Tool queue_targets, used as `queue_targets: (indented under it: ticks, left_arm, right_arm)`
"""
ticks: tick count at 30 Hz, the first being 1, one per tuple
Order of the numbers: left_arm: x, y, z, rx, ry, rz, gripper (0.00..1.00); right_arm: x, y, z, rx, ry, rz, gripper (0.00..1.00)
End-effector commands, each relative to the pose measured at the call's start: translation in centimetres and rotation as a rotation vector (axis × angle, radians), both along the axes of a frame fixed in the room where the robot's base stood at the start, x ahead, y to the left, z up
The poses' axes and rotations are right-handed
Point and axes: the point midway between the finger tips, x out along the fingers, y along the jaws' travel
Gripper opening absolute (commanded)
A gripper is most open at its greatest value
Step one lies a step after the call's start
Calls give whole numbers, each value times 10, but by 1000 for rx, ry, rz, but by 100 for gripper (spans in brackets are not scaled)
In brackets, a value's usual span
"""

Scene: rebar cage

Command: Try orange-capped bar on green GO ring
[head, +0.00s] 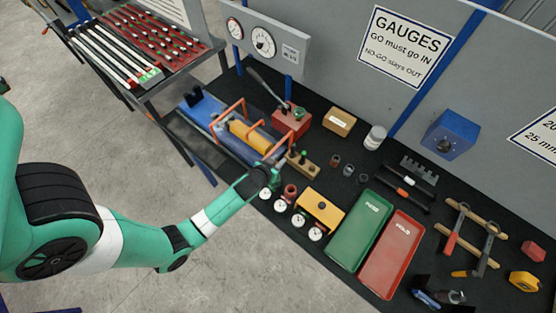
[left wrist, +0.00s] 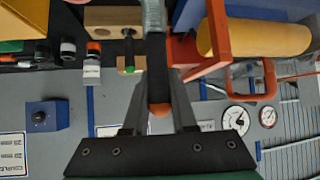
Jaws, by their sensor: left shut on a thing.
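My left gripper (left wrist: 160,100) is shut on a ribbed grey bar (left wrist: 153,18) with a black sleeve and an orange cap (left wrist: 159,110). The capped end lies between the fingers in the left wrist view. In the head view my left gripper (head: 268,180) is over the bench, just left of a wooden block (head: 305,168) with a green piece on it. The block (left wrist: 105,18) also shows in the wrist view, beside the bar and apart from it, with a green-ended piece (left wrist: 129,66). I cannot tell whether that is the GO ring. My right gripper is out of view.
An orange frame (head: 226,112) with a yellow cylinder (head: 250,136) stands close beside my left gripper. Several small round gauges (head: 298,220) and a yellow box (head: 320,210) are in front. A green tray (head: 360,230) and a red tray (head: 391,254) lie to the right.

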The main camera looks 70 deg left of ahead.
Motion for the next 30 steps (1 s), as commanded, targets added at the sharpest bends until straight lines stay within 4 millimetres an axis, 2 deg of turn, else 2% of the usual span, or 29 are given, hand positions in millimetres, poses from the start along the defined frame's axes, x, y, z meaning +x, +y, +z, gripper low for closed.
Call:
queue_targets:
  ticks: [11,30]
  left_arm:
    - [0,0,-1,1,-2,0,0]
    - [1,0,-20,1,-2,0,0]
  right_arm:
    - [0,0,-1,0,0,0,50]
    - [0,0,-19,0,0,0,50]
